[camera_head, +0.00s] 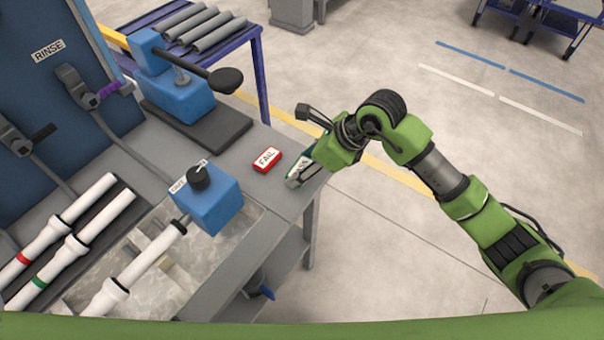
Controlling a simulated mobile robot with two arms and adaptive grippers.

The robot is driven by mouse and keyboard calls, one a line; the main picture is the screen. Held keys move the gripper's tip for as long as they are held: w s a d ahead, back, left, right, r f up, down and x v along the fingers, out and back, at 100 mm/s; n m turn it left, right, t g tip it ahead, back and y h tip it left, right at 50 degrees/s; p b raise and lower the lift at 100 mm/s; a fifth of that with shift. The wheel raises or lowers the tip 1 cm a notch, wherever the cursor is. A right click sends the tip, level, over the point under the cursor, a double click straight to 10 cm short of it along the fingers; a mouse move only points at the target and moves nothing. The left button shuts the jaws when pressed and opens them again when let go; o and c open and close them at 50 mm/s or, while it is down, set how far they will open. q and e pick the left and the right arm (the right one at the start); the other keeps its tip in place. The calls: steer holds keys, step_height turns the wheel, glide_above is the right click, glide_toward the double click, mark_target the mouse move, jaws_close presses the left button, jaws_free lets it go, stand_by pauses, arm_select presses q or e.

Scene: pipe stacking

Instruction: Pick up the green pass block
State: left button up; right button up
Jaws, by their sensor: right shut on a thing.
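The green pass block (301,166) is at the right edge of the grey bench, mostly hidden by my right gripper (298,178). Only a bit of its white label and dark green side shows. My right gripper reaches in from the right, points down over the block and is shut on it. I cannot tell whether the block still touches the bench top. The red fail block (267,160) lies flat on the bench just left of the gripper, apart from it. My left gripper is not in view.
A blue device with a black knob (210,199) stands left of the blocks. A blue press with a black handle (180,95) stands behind them. White pipes (75,245) lie at left. A sunken basin (245,235) is in front. Open floor lies right of the bench.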

steer(key=s+d+r+b, duration=0.2)
steer(key=s+d+r, duration=0.3)
steer(key=s+r, duration=0.4)
steer(key=s, duration=0.3)
steer(key=shift+s+b, duration=0.3)
steer(key=shift+b, duration=0.05)
